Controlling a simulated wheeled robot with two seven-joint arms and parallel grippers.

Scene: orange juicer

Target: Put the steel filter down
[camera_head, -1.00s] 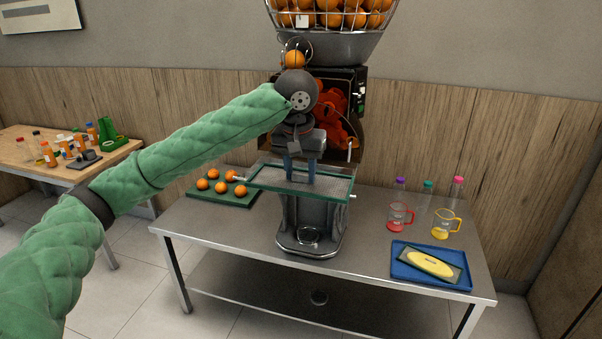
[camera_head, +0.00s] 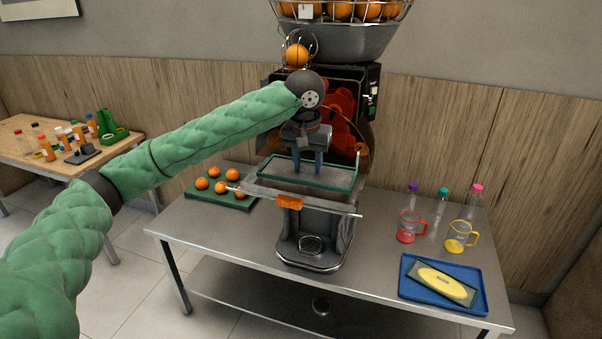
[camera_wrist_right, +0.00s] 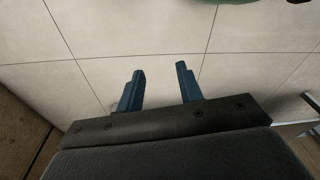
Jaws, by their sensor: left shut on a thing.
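The steel filter (camera_head: 338,178) is a flat rectangular tray with a green rim, seen in the head view in front of the juicer (camera_head: 317,235). My left gripper (camera_head: 307,174) points down with its blue fingers shut on the filter. The filter is over the juicer's lower body, apparently lifted off the ledge below; the exact gap is hard to tell. In the right wrist view my right gripper (camera_wrist_right: 160,84) is open and empty, above the tiled floor.
On the steel table (camera_head: 215,235), a green board (camera_head: 240,203) with several oranges stands left. At right are a red-handled jug (camera_head: 408,228), a yellow-handled jug (camera_head: 458,238), bottles, and a blue tray (camera_head: 415,290) holding a yellow-marked flat item. Bare steel lies between juicer and tray.

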